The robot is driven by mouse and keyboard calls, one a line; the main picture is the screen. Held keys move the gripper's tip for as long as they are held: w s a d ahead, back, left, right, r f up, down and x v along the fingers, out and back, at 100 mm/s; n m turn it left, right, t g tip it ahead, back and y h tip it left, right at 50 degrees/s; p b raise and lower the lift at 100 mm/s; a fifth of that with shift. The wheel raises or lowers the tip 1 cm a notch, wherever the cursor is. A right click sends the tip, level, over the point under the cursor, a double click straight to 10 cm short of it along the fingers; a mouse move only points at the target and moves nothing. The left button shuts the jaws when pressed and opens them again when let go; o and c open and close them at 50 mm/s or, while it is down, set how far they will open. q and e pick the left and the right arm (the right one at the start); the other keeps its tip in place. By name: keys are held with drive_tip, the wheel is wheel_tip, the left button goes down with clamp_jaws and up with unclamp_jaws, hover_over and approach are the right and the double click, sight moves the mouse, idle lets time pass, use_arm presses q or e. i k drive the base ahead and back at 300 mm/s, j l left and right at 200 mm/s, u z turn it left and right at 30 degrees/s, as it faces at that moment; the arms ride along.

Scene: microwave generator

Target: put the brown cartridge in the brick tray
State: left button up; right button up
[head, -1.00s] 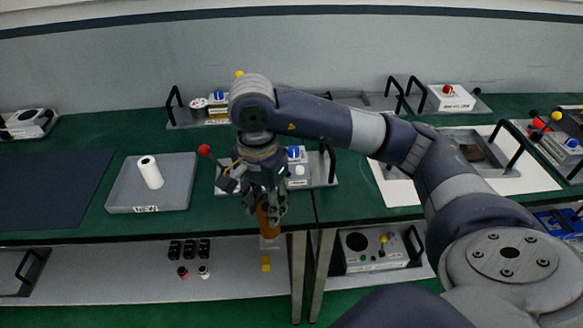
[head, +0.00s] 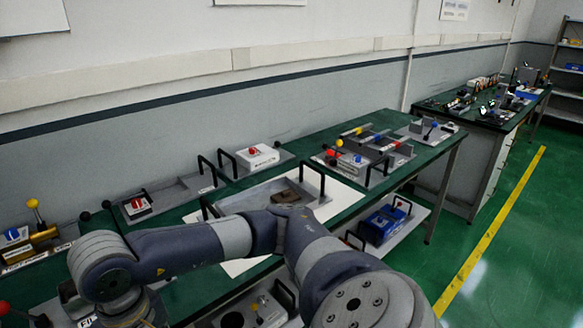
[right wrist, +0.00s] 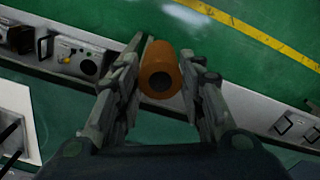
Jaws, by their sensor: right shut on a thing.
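The brown cartridge (right wrist: 160,72), an orange-brown cylinder with a dark round hole in its end, sits between the fingers of my right gripper (right wrist: 163,84) in the right wrist view. The gripper is shut on it. In the head view my right arm reaches to the lower left, and its gripper and the cartridge are out of the picture. A grey tray (head: 236,207) with black handles rests on a white mat on the green bench, with a flat brown piece (head: 287,196) in it. I cannot read a label naming it the brick tray. My left gripper is not in view.
A module with a red knob (head: 257,157) and a long grey tray (head: 185,193) stand behind the handled tray. Levered modules (head: 352,162) stand to its right. A blue box (head: 384,224) is on the lower shelf. My right arm crosses in front of the bench.

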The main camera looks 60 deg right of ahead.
sight(267, 206)
drive_tip(key=l+z, duration=0.35)
drive_tip(key=i+l+z, duration=0.1)
drive_tip(key=z, duration=0.25)
drive_tip(key=i+l+z, duration=0.2)
drive_tip(key=z, duration=0.15)
drive_tip(key=i+l, duration=0.1)
drive_tip(key=i, duration=0.25)
drive_tip(key=i+l, duration=0.1)
drive_tip(key=i, duration=0.2)
